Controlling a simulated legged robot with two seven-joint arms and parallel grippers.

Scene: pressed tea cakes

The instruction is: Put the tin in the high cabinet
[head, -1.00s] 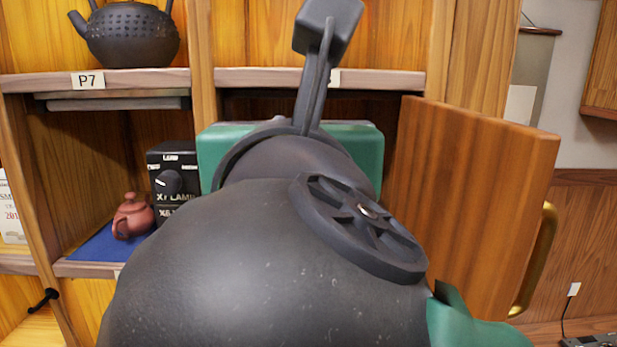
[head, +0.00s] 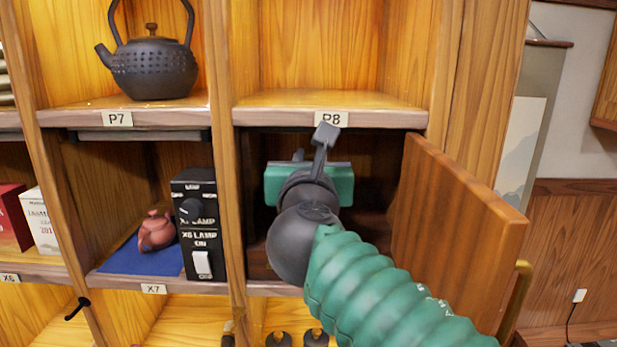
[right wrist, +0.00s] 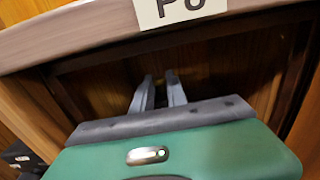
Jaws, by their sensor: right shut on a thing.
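The high cabinet is the dark compartment (head: 258,250) under the P8 label, and its wooden door (head: 450,205) stands open to the right. My right gripper (head: 312,172), with a green housing, is at the compartment's mouth and points inward. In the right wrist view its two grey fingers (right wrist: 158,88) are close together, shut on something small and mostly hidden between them. I take this to be the tin, but its shape cannot be made out. My left gripper is not in view.
The P8 shelf board (head: 330,112) runs just above my right wrist. The door's brass handle (head: 515,300) is at right. An iron kettle (head: 152,65) is above.

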